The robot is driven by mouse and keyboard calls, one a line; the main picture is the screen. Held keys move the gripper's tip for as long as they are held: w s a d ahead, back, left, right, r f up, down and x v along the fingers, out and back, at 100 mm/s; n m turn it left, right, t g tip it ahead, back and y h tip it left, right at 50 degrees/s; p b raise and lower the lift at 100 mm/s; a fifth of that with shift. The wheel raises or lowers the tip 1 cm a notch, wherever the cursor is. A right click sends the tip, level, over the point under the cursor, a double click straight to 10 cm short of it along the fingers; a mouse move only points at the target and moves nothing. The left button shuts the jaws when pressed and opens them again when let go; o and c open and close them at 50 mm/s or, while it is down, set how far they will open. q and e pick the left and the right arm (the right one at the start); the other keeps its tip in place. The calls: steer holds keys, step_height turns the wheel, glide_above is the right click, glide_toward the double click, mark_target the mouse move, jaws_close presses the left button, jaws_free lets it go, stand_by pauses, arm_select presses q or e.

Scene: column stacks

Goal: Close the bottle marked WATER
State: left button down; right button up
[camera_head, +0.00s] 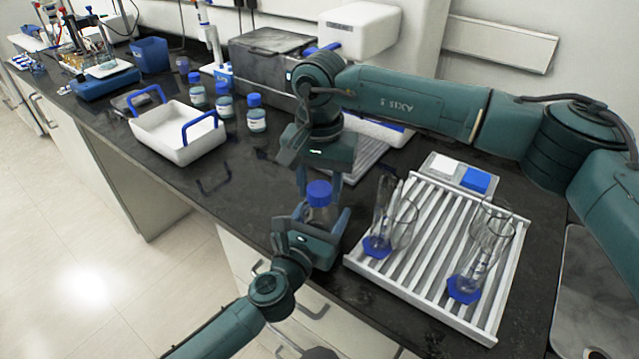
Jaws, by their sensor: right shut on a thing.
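A clear bottle (317,214) with a blue cap (319,193) is near the counter's front edge, between my two grippers. Any label on it is hidden or too small to read. My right gripper (319,186) points down from above and is shut on the blue cap. The cap is at the bottle's mouth; I cannot tell whether it is seated. My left gripper (319,218) reaches in from the lower left, with a finger on each side of the bottle's body. I cannot tell whether these fingers press on the glass.
A white rack (425,290) with glass cylinders is at right. A grey box (268,55) and a white device (360,28) stand at the back.

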steer(key=m, duration=1.3)
steer(key=shift+m, duration=0.3)
steer(key=m, duration=0.4)
steer(key=shift+m, duration=0.3)
steer(key=m, duration=0.8)
steer(key=shift+m, duration=0.3)
steer(key=m, duration=0.8)
steer(key=shift+f, duration=0.1)
steer(key=o, duration=1.2)
